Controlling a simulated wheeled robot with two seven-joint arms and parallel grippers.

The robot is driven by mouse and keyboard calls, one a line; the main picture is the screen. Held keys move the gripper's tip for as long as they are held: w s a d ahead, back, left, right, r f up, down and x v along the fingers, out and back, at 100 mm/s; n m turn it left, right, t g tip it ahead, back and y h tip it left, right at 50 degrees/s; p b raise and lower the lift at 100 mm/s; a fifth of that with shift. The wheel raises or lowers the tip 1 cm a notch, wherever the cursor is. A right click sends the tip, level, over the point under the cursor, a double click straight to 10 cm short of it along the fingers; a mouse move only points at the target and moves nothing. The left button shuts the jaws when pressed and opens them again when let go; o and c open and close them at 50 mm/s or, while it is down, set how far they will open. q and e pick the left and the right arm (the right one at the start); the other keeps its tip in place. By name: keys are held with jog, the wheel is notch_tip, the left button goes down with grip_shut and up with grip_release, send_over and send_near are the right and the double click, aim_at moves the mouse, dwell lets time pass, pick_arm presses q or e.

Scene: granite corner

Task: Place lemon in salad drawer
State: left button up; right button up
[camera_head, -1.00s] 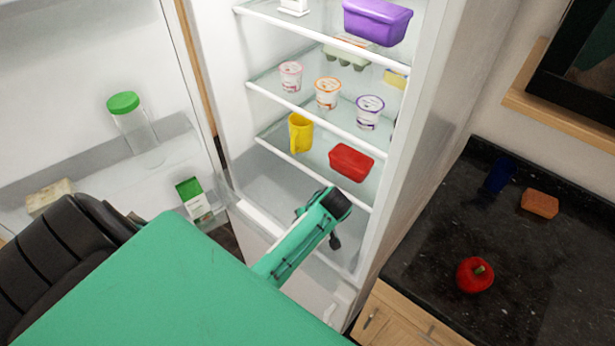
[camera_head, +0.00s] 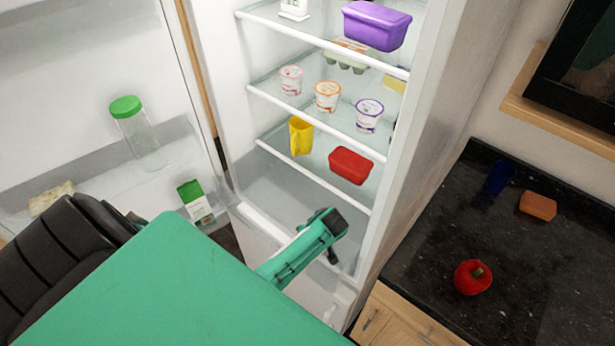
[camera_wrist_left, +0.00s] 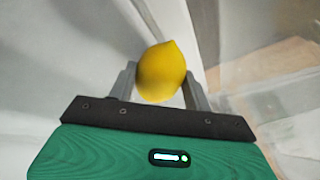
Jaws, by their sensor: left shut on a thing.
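A yellow lemon (camera_wrist_left: 161,72) sits between the two fingers of my left gripper (camera_wrist_left: 160,88) in the left wrist view, and the gripper is shut on it. In the head view my left gripper (camera_head: 333,248) is at the lower part of the open fridge, below the shelf with the red container. The lemon is hidden by my arm there. The bottom compartment of the fridge (camera_head: 280,192) shows behind the arm as a pale space. I cannot tell where the drawer's rim lies. My right gripper is not in view.
Fridge shelves hold a red container (camera_head: 350,165), a yellow mug (camera_head: 301,136), yogurt cups (camera_head: 328,96) and a purple tub (camera_head: 376,25). The open door at left holds a green-lidded jar (camera_head: 134,128) and a carton (camera_head: 195,202). The dark counter at right bears a red pepper (camera_head: 473,277) and a sponge (camera_head: 538,205).

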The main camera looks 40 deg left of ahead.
pick_arm(q)
jog(key=o, duration=1)
jog(key=shift+f, duration=0.1)
jog(key=shift+r, duration=0.25)
jog(key=shift+d+r, duration=0.1)
jog(key=shift+d, duration=0.05)
jog(key=shift+b+v, duration=0.7)
jog(key=shift+v, duration=2.8)
jog(key=shift+w+r, duration=0.1)
